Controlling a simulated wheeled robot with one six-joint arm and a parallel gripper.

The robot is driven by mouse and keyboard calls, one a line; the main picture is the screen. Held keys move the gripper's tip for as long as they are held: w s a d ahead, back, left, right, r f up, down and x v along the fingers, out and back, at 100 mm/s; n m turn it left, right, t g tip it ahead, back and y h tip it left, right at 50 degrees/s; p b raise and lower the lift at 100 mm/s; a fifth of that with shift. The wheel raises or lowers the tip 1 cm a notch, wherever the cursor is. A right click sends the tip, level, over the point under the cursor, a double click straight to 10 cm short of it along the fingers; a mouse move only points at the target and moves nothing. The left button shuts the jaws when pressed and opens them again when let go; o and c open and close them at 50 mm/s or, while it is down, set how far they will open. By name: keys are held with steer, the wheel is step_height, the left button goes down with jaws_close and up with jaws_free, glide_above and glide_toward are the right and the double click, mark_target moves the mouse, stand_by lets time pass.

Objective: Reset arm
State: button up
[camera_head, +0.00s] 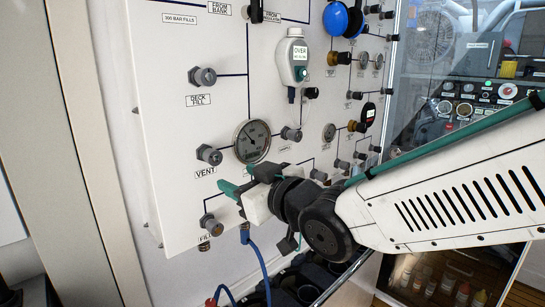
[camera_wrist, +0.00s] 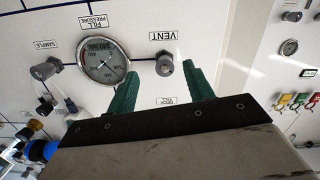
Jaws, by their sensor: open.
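My gripper (camera_head: 238,186) has teal fingers and is open, in front of the lower left of the white panel (camera_head: 150,110). In the wrist view my gripper (camera_wrist: 160,84) shows its two fingers spread with nothing between their tips. The grey VENT knob (camera_wrist: 165,65) appears between and beyond the fingers there. In the head view the VENT knob (camera_head: 208,154) is up and left of the gripper, apart from it in the picture. My white arm comes in from the right.
A round pressure gauge (camera_head: 252,141) and the DECK FILL knob (camera_head: 203,76) are on the panel above my gripper. The FILL knob (camera_head: 210,225) is below left. A blue hose (camera_head: 259,262) hangs under the gripper. A handheld meter (camera_head: 293,58) is mounted higher up.

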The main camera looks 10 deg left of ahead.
steer(key=s+d+f+m+g+h, duration=0.2)
steer(key=d+f+g+h, duration=0.1)
steer(key=d+f+h, duration=0.4)
steer(key=s+d+f+m+g+h, duration=0.2)
steer(key=d+f, duration=0.3)
steer(key=d, duration=0.4)
steer(key=s+d+r+m+g+h, duration=0.1)
steer(key=s+d+m, duration=0.3)
steer(key=s+d, duration=0.4)
steer(key=s+d+r+m+g+h, duration=0.1)
steer(key=s+d+m+g+h, duration=0.1)
steer(key=s+d, duration=0.6)
steer(key=d+m+g, duration=0.1)
steer(key=d+g, duration=0.1)
steer(key=d, duration=0.3)
steer(key=shift+s+d+m+h, duration=0.25)
steer(key=shift+s+m+h, duration=0.05)
steer(key=shift+s+m, duration=0.1)
stand_by(3.1)
